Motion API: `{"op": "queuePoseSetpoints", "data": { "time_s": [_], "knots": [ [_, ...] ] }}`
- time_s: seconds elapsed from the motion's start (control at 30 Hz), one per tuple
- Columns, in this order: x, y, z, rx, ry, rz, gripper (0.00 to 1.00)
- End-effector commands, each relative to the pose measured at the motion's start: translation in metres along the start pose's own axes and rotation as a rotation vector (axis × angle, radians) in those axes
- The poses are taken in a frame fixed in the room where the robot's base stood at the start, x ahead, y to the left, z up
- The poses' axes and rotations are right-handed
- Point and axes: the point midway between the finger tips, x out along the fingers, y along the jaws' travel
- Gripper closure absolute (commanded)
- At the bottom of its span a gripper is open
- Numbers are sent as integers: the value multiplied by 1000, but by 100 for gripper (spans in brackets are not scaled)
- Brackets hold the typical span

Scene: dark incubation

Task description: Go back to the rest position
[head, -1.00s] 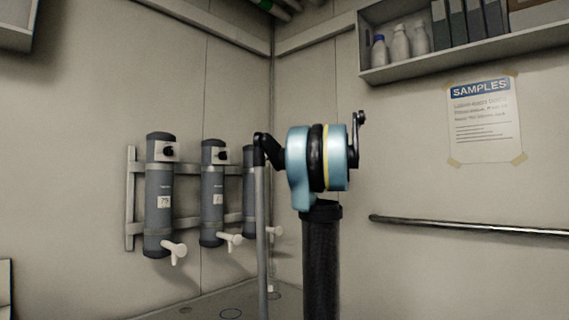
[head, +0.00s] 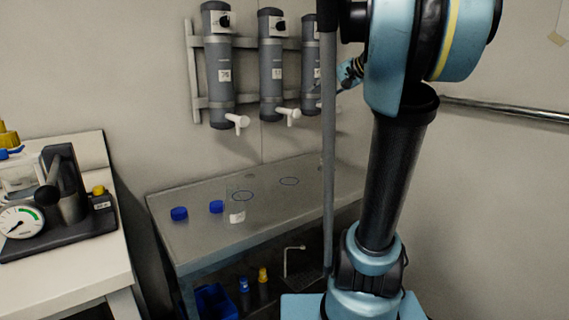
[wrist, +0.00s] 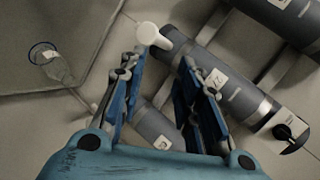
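My gripper (wrist: 163,72) is open in the wrist view, its two blue-sided fingers apart with nothing held between them. A grey dispenser cylinder (wrist: 195,58) with a white tap (wrist: 148,34) lies beyond the fingertips. In the head view my blue and black arm stands at the right and hides much of my gripper. A bit of blue (head: 350,74) beside the right-hand dispenser looks like part of the gripper. I cannot tell from this view how far it is from the wall.
Several wall dispensers (head: 219,75) hang above a grey bench (head: 205,251). A clear bottle (head: 237,212) and blue caps (head: 179,214) stand on it. A white table (head: 75,275) with a gauge device (head: 21,222) is at left. A rail (head: 505,109) runs along the right wall.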

Motion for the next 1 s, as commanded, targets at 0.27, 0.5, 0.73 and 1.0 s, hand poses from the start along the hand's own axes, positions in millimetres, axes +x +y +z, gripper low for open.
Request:
{"op": "queuePoseSetpoints", "data": {
  "time_s": [0.27, 0.5, 0.73, 1.0],
  "knots": [
    [19, 118, 128, -173, -137, 277, 69],
    [13, 235, 218, -331, -237, 530, 69],
    [-3, 339, 277, -468, -303, 752, 69],
    [-16, 389, 297, -534, -327, 866, 69]
  ]
}}
